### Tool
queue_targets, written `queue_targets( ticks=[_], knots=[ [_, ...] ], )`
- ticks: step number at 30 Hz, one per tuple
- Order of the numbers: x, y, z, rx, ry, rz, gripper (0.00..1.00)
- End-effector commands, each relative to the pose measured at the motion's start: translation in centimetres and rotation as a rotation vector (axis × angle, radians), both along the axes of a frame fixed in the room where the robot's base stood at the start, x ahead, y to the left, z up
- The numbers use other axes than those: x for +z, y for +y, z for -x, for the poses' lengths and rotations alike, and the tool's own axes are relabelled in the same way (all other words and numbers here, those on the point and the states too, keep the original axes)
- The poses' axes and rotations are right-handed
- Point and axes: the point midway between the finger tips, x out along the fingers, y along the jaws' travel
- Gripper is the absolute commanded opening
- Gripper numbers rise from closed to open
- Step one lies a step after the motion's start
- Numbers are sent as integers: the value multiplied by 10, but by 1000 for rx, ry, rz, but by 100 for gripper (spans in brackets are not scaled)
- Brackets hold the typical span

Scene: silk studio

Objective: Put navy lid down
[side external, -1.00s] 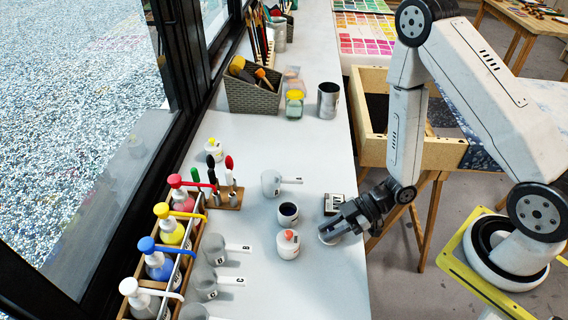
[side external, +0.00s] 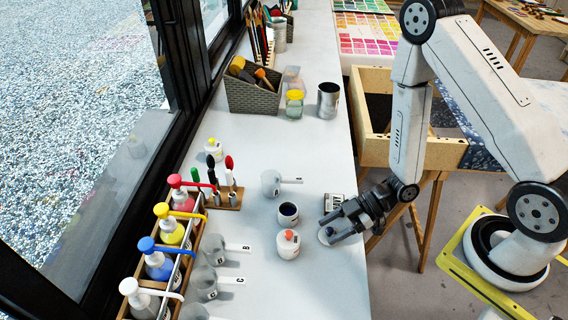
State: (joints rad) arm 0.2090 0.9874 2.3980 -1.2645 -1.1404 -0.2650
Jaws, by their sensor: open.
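My gripper (side external: 333,229) is open, low over the right edge of the white counter. A small round pale disc, which looks like the lid (side external: 325,238), is at its fingertips and seems to rest on the counter. The fingers partly cover it, and its navy colour is hard to make out. An open white jar with dark navy contents (side external: 288,213) stands upright to the left of my gripper, apart from it.
A white jar with an orange top (side external: 287,244) stands close left of my gripper. A small labelled box (side external: 333,203) is just behind it. A clear cup with a handle (side external: 271,183) and a rack of pump bottles (side external: 165,250) are farther left.

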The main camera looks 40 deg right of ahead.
Motion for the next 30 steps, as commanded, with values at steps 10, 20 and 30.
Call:
queue_targets(
  ticks=[10, 20, 30],
  knots=[
    [15, -27, 10, -5, -1, 0, 59],
    [31, -54, 22, -5, -1, 0, 59],
    [46, -80, 33, -4, -1, 2, 59]
  ],
)
